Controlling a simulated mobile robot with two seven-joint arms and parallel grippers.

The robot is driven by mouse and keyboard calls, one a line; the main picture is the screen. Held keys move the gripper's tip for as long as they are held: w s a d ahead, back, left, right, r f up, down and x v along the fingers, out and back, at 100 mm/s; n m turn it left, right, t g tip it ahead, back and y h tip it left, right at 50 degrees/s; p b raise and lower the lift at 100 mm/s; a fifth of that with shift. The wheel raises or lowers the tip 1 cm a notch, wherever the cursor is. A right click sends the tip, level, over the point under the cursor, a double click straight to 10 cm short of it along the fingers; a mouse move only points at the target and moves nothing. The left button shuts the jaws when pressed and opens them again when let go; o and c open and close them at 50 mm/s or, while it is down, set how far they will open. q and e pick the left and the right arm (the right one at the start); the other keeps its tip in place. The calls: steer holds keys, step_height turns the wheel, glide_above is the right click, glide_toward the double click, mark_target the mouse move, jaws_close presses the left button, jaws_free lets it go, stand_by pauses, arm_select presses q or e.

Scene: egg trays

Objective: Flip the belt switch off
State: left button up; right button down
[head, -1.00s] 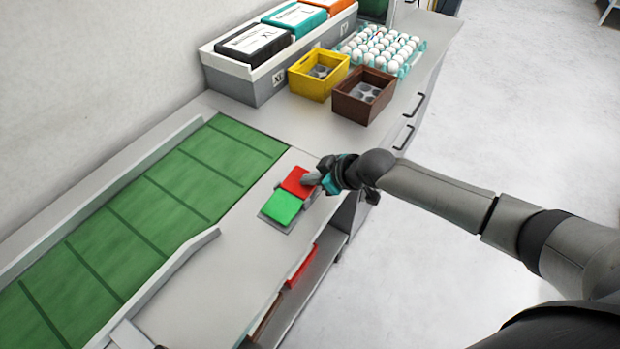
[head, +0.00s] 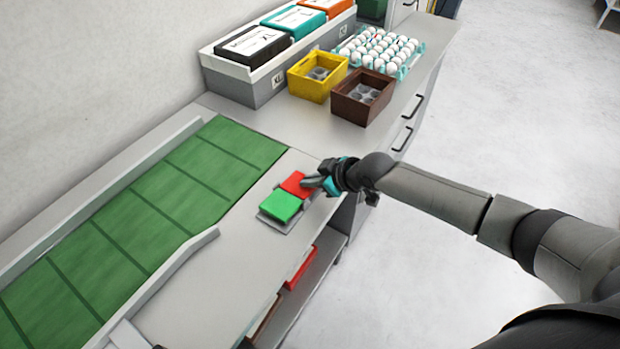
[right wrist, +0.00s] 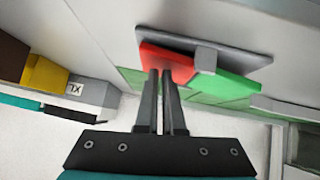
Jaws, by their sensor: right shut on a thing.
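The belt switch has a red pad (head: 296,184) and a green pad (head: 281,206) on a grey base plate (head: 291,222) on the counter beside the green belt (head: 150,215). The green pad stands raised with its side showing; the red pad is lower. My right gripper (head: 312,182) is at the red end, its fingers close together and shut on the switch there. In the right wrist view, the fingertips (right wrist: 167,72) meet the red pad (right wrist: 168,62) and hide part of it. The green pad (right wrist: 226,84) is beside them. My left gripper is not in view.
A yellow crate (head: 305,88) and a brown crate (head: 352,108) stand farther back. An egg tray (head: 404,72) full of eggs is behind them. A grey bin (head: 240,92) holds cartons near the wall. Low rails (head: 180,258) edge the belt. The counter around the switch is clear.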

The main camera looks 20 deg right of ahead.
steer(key=shift+s+d+p, duration=0.1)
steer(key=shift+s+p, duration=0.05)
steer(key=shift+p, duration=0.45)
steer(key=r+p, duration=0.3)
steer(key=r, duration=0.1)
steer(key=shift+w+d+r+p, duration=0.2)
steer(key=shift+r+p, duration=0.05)
steer(key=shift+p, duration=0.15)
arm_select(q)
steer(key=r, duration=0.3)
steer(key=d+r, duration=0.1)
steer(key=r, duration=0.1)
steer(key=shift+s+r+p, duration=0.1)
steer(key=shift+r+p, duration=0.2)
arm_select(e)
steer(key=w+d+v, duration=0.1)
steer(key=v, duration=0.8)
steer(key=shift+s+d, duration=0.15)
steer(key=shift+d, duration=0.15)
steer(key=shift+r, duration=0.1)
